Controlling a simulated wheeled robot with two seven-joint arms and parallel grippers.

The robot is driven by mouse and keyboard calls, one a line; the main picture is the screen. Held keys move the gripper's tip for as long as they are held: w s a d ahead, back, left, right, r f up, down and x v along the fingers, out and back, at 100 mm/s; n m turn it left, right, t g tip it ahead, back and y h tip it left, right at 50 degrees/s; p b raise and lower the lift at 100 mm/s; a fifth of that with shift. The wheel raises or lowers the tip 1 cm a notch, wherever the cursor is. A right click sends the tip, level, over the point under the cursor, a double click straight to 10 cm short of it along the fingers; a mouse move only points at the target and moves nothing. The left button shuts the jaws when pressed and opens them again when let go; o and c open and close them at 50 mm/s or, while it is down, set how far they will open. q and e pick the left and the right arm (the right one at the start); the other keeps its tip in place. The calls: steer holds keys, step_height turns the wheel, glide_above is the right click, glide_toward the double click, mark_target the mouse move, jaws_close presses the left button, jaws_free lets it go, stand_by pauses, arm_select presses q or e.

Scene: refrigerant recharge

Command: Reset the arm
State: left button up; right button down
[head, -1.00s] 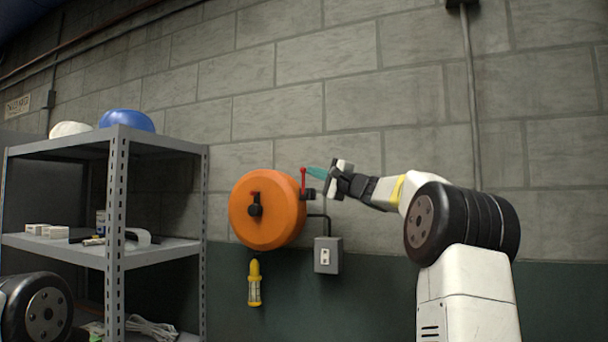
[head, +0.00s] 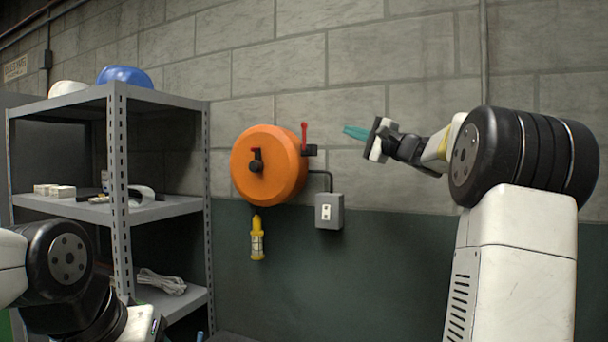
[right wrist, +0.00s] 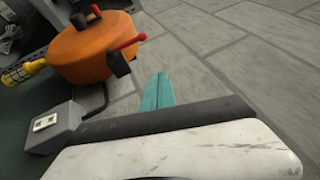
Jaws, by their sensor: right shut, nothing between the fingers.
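My right gripper (head: 356,132) is raised in front of the block wall, to the right of the orange tank (head: 268,166). Its teal fingers point left and are shut with nothing between them. The fingers also show in the right wrist view (right wrist: 157,92), apart from the tank. The tank has a red-handled valve (head: 304,138) on its right side, with the handle upright, and a second red and black valve (head: 256,160) on its front. My left arm shows at the lower left of the head view, but its gripper is out of view.
A grey metal shelf (head: 118,190) stands at the left with a blue helmet (head: 124,76) on top and small boxes inside. A grey outlet box (head: 329,211) and a yellow work lamp (head: 257,240) are below the tank. The wall between tank and right arm is clear.

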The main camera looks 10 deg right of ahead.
steer(key=s+a+f+n+g+h, duration=0.2)
steer(key=s+a+f+n+g, duration=0.6)
steer(key=s+a+f, duration=0.95)
steer(key=s+d+f+n+g+h, duration=0.2)
steer(key=s+f+n+h, duration=0.1)
steer(key=s+f, duration=0.6)
steer(key=s+d+f+n+g+h, duration=0.2)
steer(key=s+f+n+h, duration=0.1)
steer(key=s+f, duration=0.7)
steer(key=shift+s+f+g, duration=0.15)
steer(key=shift+s+g, duration=0.1)
steer(key=shift+g, duration=0.05)
